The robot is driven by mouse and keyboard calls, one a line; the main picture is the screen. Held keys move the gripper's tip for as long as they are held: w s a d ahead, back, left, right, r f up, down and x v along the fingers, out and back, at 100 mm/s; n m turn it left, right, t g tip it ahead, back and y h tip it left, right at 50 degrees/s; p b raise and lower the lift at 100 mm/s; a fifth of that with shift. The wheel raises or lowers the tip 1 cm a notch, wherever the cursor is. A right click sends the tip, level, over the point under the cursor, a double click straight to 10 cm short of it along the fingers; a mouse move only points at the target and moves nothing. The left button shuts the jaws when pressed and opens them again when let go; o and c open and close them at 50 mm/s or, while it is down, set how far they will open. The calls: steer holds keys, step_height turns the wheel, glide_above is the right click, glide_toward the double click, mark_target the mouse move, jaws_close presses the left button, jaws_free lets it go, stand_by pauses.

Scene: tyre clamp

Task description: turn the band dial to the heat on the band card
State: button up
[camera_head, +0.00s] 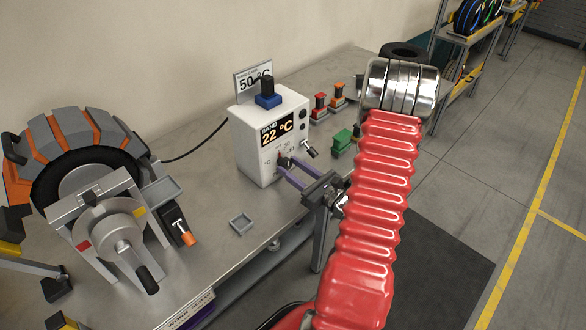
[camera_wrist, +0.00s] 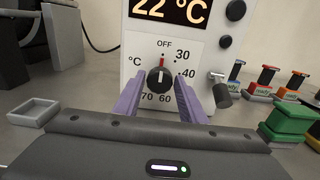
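The band controller, a white box (camera_head: 258,150), stands on the bench; its display (camera_head: 277,131) reads 22 °C. The black dial (camera_wrist: 160,79) is on its front face, with its red mark pointing up at OFF. Printed numbers 30, 40, 60 and 70 show around it; the 50 spot is hidden by my right finger. The band card (camera_head: 246,84) behind the box reads 50 °C, partly covered by a blue-and-black plug. My gripper (camera_head: 288,166) is open, its purple fingers on either side of the dial; in the wrist view (camera_wrist: 162,85) gaps show between them and the dial.
A toggle lever (camera_wrist: 221,92) sits right of the dial, close to my right finger. Red, orange and green blocks (camera_head: 342,138) stand further right. A small grey tray (camera_head: 241,224) lies on the bench at front. A tyre (camera_head: 75,150) on a clamp fills the left.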

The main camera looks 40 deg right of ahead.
steer(key=c, duration=0.7)
steer(key=shift+o, duration=0.2)
steer(key=shift+m, duration=0.5)
steer(key=m, duration=0.5)
steer(key=shift+d, duration=0.15)
steer(key=m, duration=0.5)
steer(key=shift+d+f+m, duration=0.1)
steer(key=shift+m, duration=0.2)
steer(key=m, duration=0.6)
steer(key=shift+d+f+m, duration=0.1)
steer(key=shift+f+m, duration=0.05)
steer(key=shift+m, duration=0.15)
steer(key=m, duration=0.5)
steer(key=shift+f+m, duration=0.15)
steer(key=shift+m, duration=0.25)
